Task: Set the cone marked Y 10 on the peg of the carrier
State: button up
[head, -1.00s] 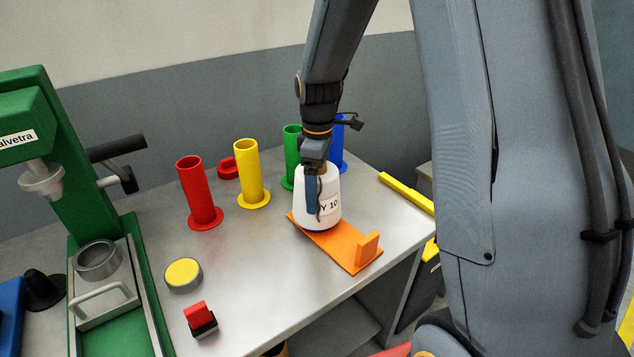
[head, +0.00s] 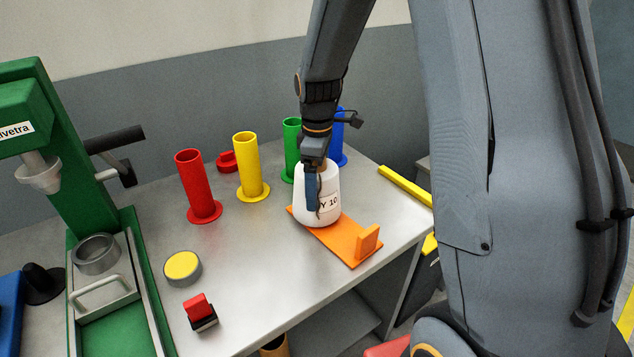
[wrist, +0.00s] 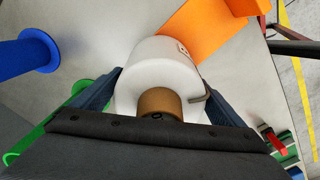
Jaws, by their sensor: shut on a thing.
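The white cone marked Y 10 (head: 328,184) stands upright over the far left part of the orange carrier (head: 338,240). My gripper (head: 312,190) is shut on it from above, one finger in front of its side. In the wrist view the cone (wrist: 160,68) lies between both fingers of my gripper (wrist: 158,98), with its brown core top (wrist: 154,102) facing the camera. The orange carrier (wrist: 205,28) runs out from beneath the cone. The peg is hidden, and I cannot tell whether the cone's base touches the carrier.
Red (head: 197,185), yellow (head: 250,165), green (head: 291,148) and blue (head: 339,140) tubes stand behind and left of the cone. A green press (head: 60,180), a yellow-topped round tin (head: 183,267) and a red-handled stamp (head: 200,310) are left. The table's front middle is clear.

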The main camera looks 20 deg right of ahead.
jog(key=shift+f, duration=0.15)
jog(key=o, duration=1.3)
jog(key=shift+c, duration=0.2)
notch_tip(320, 180, up, 8)
jog(key=shift+f+b, duration=0.1)
jog(key=shift+b, duration=0.85)
jog(key=shift+r+p, duration=2.45)
jog(key=shift+r, duration=0.6)
